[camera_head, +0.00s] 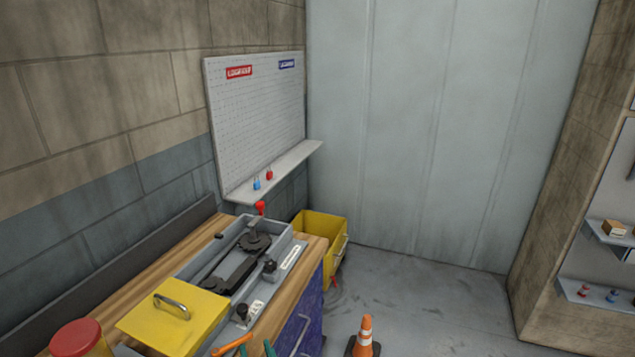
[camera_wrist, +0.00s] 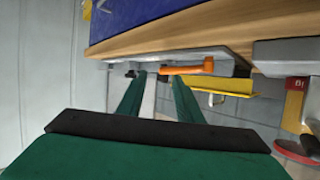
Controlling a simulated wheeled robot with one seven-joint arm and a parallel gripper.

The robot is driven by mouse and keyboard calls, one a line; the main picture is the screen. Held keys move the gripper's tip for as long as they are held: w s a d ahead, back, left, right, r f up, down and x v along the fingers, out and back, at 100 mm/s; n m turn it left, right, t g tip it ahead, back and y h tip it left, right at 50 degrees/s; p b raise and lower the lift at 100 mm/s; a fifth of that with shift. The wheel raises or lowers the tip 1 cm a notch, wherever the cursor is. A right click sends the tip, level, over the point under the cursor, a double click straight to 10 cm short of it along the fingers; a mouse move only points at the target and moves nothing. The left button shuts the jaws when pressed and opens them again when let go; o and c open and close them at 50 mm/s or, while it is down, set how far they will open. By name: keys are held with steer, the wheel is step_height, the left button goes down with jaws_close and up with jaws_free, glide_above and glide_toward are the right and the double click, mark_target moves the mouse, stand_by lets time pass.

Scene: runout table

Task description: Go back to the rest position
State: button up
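My gripper (camera_wrist: 157,82) has green fingers that stand apart, with nothing visibly held between them. In the head view, only the green tips of my gripper (camera_head: 257,349) show, at the bottom edge by the bench front. An orange handle (camera_head: 232,345) lies just left of them. In the wrist view, the orange handle (camera_wrist: 190,68) shows beyond the fingertips, near the bench edge; I cannot tell if they touch. A grey upright strip shows in the gap between the fingers, seemingly behind them. The rest of the arm is out of view.
The wooden bench (camera_head: 310,262) carries a grey tray (camera_head: 205,258) with a dark mechanism, a yellow box (camera_head: 170,325) and a red-lidded container (camera_head: 75,338). A yellow bin (camera_head: 322,228) stands beyond the bench. An orange cone (camera_head: 365,332) stands on the floor, which is clear to its right.

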steer(key=s+d+f+m+t+h, duration=0.1)
steer(key=s+d+f+m+h, duration=0.1)
steer(key=s+d+f, duration=0.5)
steer(key=s+d+f+m+h, duration=0.1)
steer(key=s+d+f+m, duration=0.1)
steer(key=s+f, duration=0.5)
steer(key=s+d+r+h, duration=0.1)
steer(key=s+d, duration=0.1)
steer(key=s, duration=0.8)
steer(key=s+d+r+t+h, duration=0.1)
steer(key=s+d+r, duration=0.1)
steer(key=s, duration=0.9)
steer(key=shift+d+r+t, duration=0.25)
steer(key=shift+d+t, duration=0.05)
steer(key=shift+d, duration=0.45)
